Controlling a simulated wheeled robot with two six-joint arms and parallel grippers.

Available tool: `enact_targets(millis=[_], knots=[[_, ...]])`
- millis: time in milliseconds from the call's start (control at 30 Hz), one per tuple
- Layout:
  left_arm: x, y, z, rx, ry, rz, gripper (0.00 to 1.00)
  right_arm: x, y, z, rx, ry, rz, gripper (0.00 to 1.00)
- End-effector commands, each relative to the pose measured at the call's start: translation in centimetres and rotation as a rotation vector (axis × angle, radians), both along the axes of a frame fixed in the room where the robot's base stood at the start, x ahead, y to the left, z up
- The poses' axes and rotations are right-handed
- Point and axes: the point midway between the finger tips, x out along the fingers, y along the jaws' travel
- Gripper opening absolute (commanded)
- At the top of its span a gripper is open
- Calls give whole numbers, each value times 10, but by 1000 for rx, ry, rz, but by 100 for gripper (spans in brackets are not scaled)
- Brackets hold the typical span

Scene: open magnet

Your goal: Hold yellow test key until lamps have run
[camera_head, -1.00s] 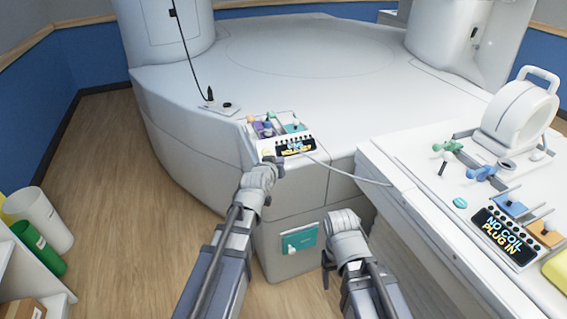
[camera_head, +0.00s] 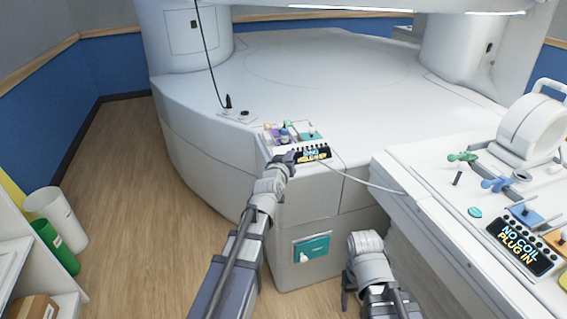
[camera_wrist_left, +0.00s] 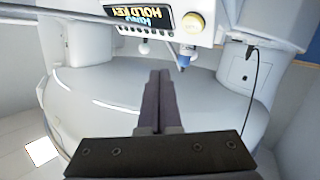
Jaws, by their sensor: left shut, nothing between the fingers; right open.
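The yellow key (camera_wrist_left: 193,22) is a round knob on the white panel, beside a dark display (camera_wrist_left: 140,18) with "HOLD KEY" lettering. In the head view the display (camera_head: 313,152) shows on the panel at the front of the white table, and my left gripper hides the key's place. My left gripper (camera_head: 286,158) is shut and empty, close in front of the panel's left part. In the left wrist view its fingers (camera_wrist_left: 158,80) are together, with a visible gap to the key. My right gripper (camera_head: 346,289) is open and low, away from the panel.
Small coloured parts (camera_head: 288,132) stand behind the display. A white bench at right holds a ring-shaped coil (camera_head: 536,128) and a "NO COIL PLUG IN" display (camera_head: 518,246).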

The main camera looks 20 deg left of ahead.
Motion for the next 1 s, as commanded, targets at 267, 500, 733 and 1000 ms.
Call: enact_targets(millis=[267,500,733,1000], knots=[[24,16,-33,-1,0,1,0,0,0,-33,0,0,0,69],[35,23,-45,0,0,1,0,0,0,-45,0,0,0,69],[38,26,-48,-1,0,0,0,0,0,-48,0,0,0,69],[38,26,-47,-1,0,0,0,0,0,-47,0,0,0,69]])
